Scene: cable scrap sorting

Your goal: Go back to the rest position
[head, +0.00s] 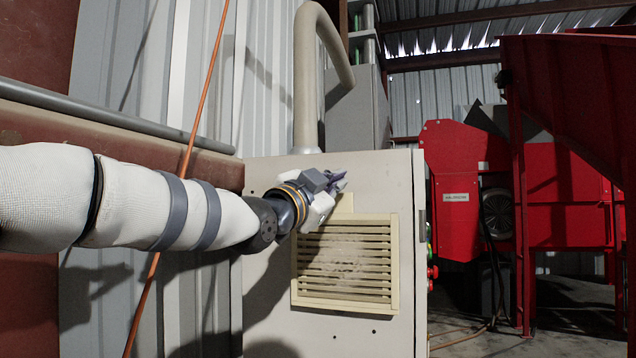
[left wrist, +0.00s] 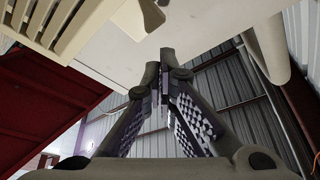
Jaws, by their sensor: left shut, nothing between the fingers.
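My left arm comes in from the left, wrapped in a white sleeve with grey bands. My left gripper (head: 338,181) is in front of the upper part of a beige cabinet (head: 270,330), above its louvred vent. In the left wrist view the left gripper (left wrist: 165,55) has its fingers together at the tips with nothing between them. The cabinet's pale panel (left wrist: 110,60) shows close by there. I cannot tell whether the fingers touch the cabinet. My right gripper is in neither view.
The vent (head: 345,265) has a dusty grille. A bent beige pipe (head: 306,90) rises from the cabinet top. An orange cable (head: 190,150) hangs near my arm. A grey rail (head: 110,117) runs along the wall. A red machine (head: 460,190) stands right, with some floor (head: 480,345) before it.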

